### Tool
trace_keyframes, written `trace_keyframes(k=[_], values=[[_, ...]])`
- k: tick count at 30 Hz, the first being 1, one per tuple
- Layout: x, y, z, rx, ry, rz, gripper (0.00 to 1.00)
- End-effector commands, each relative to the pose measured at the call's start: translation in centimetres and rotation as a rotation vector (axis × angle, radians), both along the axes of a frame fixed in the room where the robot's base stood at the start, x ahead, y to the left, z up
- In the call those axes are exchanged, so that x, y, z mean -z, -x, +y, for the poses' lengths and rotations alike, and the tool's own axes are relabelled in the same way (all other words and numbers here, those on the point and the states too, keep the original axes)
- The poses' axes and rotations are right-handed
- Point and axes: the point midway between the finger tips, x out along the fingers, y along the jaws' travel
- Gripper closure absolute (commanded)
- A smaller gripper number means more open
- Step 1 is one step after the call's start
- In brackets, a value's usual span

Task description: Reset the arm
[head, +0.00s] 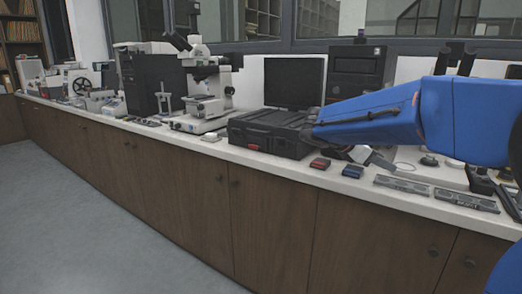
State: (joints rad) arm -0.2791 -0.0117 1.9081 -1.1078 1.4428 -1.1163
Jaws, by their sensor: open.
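My blue arm (375,118) reaches in from the right edge, over the long white counter (258,156). My gripper (368,157) is under the arm's far end, just above the counter, and is partly hidden by the arm. It looks open, and I see nothing held in it. It is close behind a small red block (320,163) and a small dark blue block (352,171), apart from both as far as I can tell. I cannot clearly make out a mounting press.
A black case (268,132) lies left of the gripper, with a monitor (293,82) and dark computer tower (357,72) behind. A microscope (208,88) stands farther left. Flat grey trays (402,185) lie along the front edge at right. The floor (80,220) is clear.

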Motion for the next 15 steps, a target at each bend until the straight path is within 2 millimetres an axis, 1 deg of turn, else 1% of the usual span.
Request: trace_keyframes(k=[1,5,8,11,12,14,15], values=[[0.2,0.9,-0.3,0.013,-0.026,-0.018,0.59],[1.2,3.2,-0.9,0.057,-0.108,-0.072,0.59],[2.2,5.7,-1.3,0.108,-0.191,-0.130,0.59],[3.7,8.8,-1.6,0.178,-0.302,-0.205,0.59],[4.3,10.1,-1.6,0.212,-0.349,-0.239,0.59],[5.2,12.0,-1.6,0.262,-0.419,-0.288,0.59],[5.9,13.3,-1.5,0.299,-0.465,-0.320,0.59]])
